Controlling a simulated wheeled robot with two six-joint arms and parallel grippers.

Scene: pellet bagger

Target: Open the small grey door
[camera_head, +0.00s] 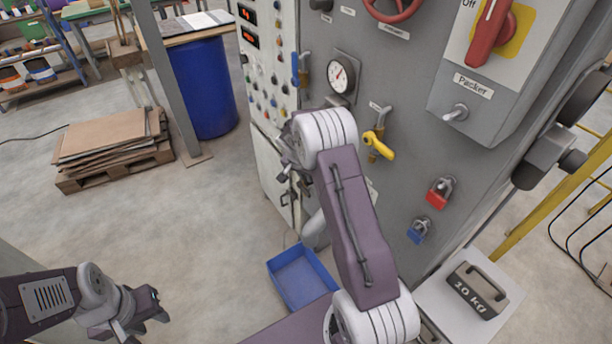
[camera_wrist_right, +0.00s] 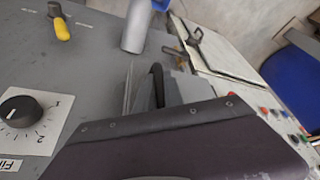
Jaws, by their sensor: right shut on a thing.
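My right gripper (camera_head: 288,158) is at the left corner of the machine's grey front panel, largely covered by my own wrist in the head view. In the right wrist view, it is shut on a dark curved handle (camera_wrist_right: 157,85). Grey surfaces lie beside this handle; I cannot tell how far the small grey door stands from its frame, as my arm hides that area. A pale door with dark latches (camera_head: 289,197) is on the side face; it also shows in the right wrist view (camera_wrist_right: 222,52). My left gripper (camera_head: 150,318) is empty and open, low at left.
A yellow-handled lever (camera_head: 380,146), a gauge (camera_head: 341,75) and red (camera_head: 440,192) and blue (camera_head: 419,230) padlocks are on the front panel. A blue bin (camera_head: 300,277) stands below. A pallet of cardboard (camera_head: 112,143) is at left; the floor before it is clear.

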